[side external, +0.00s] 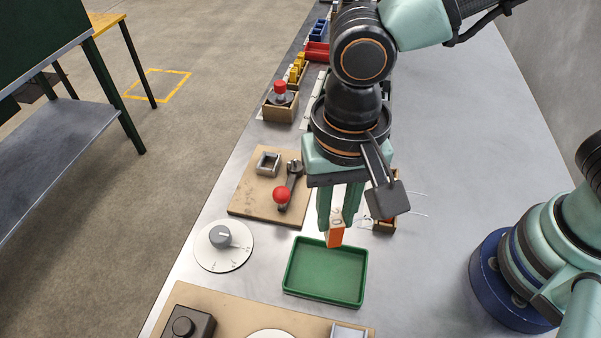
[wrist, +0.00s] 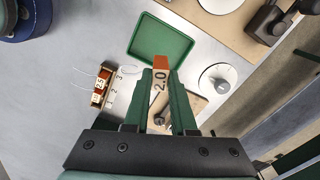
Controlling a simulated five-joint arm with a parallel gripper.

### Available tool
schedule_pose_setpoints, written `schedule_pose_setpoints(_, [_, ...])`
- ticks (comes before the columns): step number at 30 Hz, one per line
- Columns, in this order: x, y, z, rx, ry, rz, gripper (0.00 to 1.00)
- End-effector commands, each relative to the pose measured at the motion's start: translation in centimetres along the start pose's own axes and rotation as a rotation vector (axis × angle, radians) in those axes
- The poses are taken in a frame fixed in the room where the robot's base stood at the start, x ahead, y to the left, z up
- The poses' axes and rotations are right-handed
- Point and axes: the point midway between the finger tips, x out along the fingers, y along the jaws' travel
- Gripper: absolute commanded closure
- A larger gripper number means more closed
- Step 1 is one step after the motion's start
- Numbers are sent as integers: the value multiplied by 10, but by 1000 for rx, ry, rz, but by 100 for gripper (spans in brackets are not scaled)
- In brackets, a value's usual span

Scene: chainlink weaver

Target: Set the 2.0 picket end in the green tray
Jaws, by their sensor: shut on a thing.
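The 2.0 picket end (side external: 336,235) is a small block with an orange end and a pale face marked 2.0. It also shows in the wrist view (wrist: 160,78). My gripper (side external: 337,212) is shut on it, with a green finger on either side, and the orange end points down. In the side view the block overlaps the far rim of the green tray (side external: 296,263); its exact height above the tray is hard to tell. The tray is shallow and empty, and shows in the wrist view (wrist: 140,35) beyond the block.
A wooden holder with other marked pieces (wrist: 101,88) stands beside the tray, partly hidden behind my gripper in the side view. A white dial (side external: 223,246) lies left of the tray. A board with a red-knobbed lever (side external: 281,194) lies behind.

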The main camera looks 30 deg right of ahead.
Motion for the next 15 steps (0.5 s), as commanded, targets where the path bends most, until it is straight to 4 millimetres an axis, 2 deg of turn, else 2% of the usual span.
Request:
schedule_pose_setpoints(1, [14,2,0,0,-2,9,100])
schedule_pose_setpoints(6, [53,1,0,0,-2,7,100])
schedule_pose_setpoints(10, [73,1,0,0,-1,5,100])
schedule_pose_setpoints(15, [84,0,0,0,0,2,100])
